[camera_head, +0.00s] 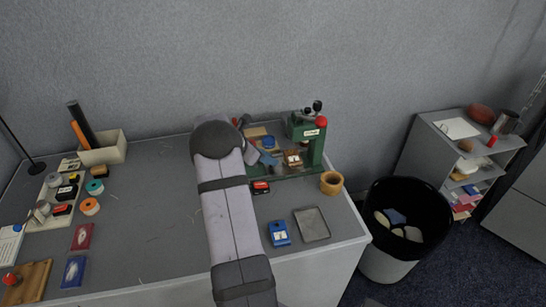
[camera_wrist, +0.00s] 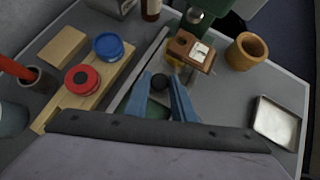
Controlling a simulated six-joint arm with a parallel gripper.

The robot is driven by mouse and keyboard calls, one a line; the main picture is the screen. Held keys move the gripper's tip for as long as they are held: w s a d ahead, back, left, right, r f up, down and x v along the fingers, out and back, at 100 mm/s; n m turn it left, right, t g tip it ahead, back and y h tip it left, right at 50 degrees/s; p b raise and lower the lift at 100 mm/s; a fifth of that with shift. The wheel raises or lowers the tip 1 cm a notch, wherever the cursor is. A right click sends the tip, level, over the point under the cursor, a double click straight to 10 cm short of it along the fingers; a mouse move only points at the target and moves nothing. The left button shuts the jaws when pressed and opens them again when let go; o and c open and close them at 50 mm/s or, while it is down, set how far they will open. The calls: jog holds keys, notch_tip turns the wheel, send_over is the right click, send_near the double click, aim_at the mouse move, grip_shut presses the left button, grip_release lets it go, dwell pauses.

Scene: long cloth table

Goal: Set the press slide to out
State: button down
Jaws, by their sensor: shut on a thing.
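The green press (camera_head: 313,147) stands at the back right of the table, with a red knob and dark fittings on top. Its green column also shows at the top of the wrist view (camera_wrist: 213,8). A brown wooden block with a pale label (camera_wrist: 190,50) sits below the column; it also shows in the head view (camera_head: 292,158). My gripper (camera_wrist: 160,84) has its blue fingers closed around a dark round knob (camera_wrist: 159,82), low over the green base. What the knob joins to is partly hidden by the fingers. My arm hides part of the press's left side in the head view.
A wooden cup (camera_wrist: 247,51) and a metal tray (camera_wrist: 275,122) lie to the right. A wooden board (camera_wrist: 99,82) with a red and a blue round tin lies left. A blue box (camera_head: 279,233) is nearer the front edge. A bin (camera_head: 402,226) stands beyond the table's right edge.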

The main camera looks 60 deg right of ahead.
jog(key=w+a, duration=0.6)
jog(key=shift+p, duration=0.4)
jog(key=shift+w, duration=0.1)
jog(key=c, duration=1.5)
grip_release()
jog(key=shift+a, duration=0.1)
jog(key=shift+c, duration=0.2)
jog(key=b+v, duration=0.1)
jog(key=v, duration=0.6)
jog(key=shift+a+r, duration=0.15)
jog(key=shift+a, duration=0.05)
